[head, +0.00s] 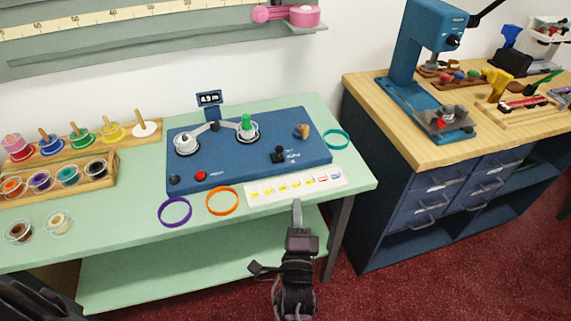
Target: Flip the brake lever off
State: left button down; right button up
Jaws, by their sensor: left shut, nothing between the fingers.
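The blue winding machine (240,172) lies on the green counter. My left gripper (297,207) is shut and empty, near the counter's front edge. It is below and in front of the black lever in the picture, apart from it. My right gripper does not show.
A white strip with yellow marks (297,187) lies between gripper and machine. Orange (222,201), purple (175,212) and teal (336,139) rings lie around the machine. Spool racks (60,190) stand left. A wooden-topped bench (400,130) with a blue press stands right.

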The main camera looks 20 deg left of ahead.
pick_arm(q)
jog(key=shift+w, duration=0.1)
jog(key=p, duration=0.1)
send_near(279, 152)
jog(key=w+d, duration=0.1)
jog(key=w, duration=0.1)
jog(key=w+d, duration=0.2)
jog(key=w, duration=0.1)
jog(key=shift+w+r, duration=0.2)
jog(key=shift+w, duration=0.15)
jog(key=shift+w+a+r+p, duration=0.1)
jog(key=shift+w+a+p, duration=0.15)
jog(key=shift+a, duration=0.3)
jog(key=shift+w+a+r+p, duration=0.1)
jog(key=shift+w+a+p, duration=0.15)
jog(key=shift+a, duration=0.3)
jog(key=shift+w+a, duration=0.2)
jog(key=shift+a, duration=0.3)
